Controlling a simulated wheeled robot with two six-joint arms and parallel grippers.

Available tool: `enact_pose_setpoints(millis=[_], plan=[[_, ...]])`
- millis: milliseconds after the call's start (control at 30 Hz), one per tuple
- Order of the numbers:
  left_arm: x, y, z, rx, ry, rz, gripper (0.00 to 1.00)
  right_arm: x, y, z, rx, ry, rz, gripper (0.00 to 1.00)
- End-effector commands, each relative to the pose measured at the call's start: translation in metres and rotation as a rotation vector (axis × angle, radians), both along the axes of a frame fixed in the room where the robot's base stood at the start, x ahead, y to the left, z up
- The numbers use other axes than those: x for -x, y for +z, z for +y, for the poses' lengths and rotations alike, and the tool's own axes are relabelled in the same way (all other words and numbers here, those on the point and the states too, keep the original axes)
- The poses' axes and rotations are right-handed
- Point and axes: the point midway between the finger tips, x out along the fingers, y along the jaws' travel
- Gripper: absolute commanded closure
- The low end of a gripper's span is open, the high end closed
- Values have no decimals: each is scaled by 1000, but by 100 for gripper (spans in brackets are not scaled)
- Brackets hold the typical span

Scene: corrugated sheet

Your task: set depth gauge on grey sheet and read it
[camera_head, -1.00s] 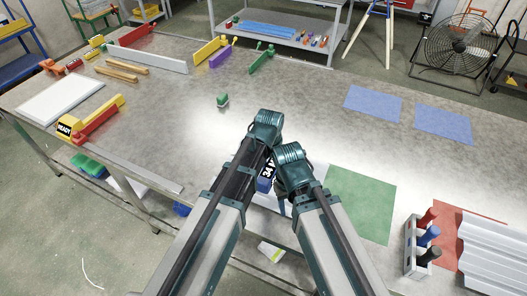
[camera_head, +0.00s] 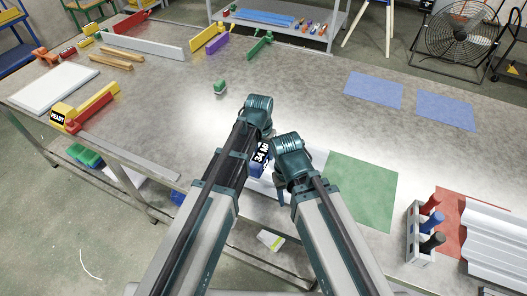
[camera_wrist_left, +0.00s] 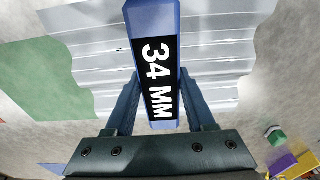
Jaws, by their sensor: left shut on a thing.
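The blue depth gauge (camera_wrist_left: 152,60) has a black display that reads 34 MM in the left wrist view. My left gripper (camera_wrist_left: 163,98) is shut on it, one finger on each side. The gauge also shows between my arms in the head view (camera_head: 256,168). The ribbed grey sheet (camera_wrist_left: 90,50) lies beyond the gauge in the left wrist view, and my arms mostly cover it in the head view. Whether the gauge's foot touches the sheet is hidden.
A green mat (camera_head: 362,190) lies right of the sheet. Further right are a rack of coloured handles (camera_head: 420,235) and another corrugated sheet (camera_head: 495,240) on a red mat. A small green-topped block (camera_head: 219,88) stands beyond my arms.

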Motion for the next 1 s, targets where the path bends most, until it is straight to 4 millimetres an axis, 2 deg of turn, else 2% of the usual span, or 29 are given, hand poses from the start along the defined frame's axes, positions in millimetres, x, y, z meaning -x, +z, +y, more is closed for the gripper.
enact_pose_setpoints(millis=[33, 600, 1000], plan=[[0, -9, 0, 0, 0, 0, 100, 0, -9, 0, 0, 0, 0, 50], [0, -62, 0, 0, 0, 0, 100, 0, -62, 0, 0, 0, 0, 50], [0, -68, 0, 0, 0, 0, 100, 0, -68, 0, 0, 0, 0, 50]])
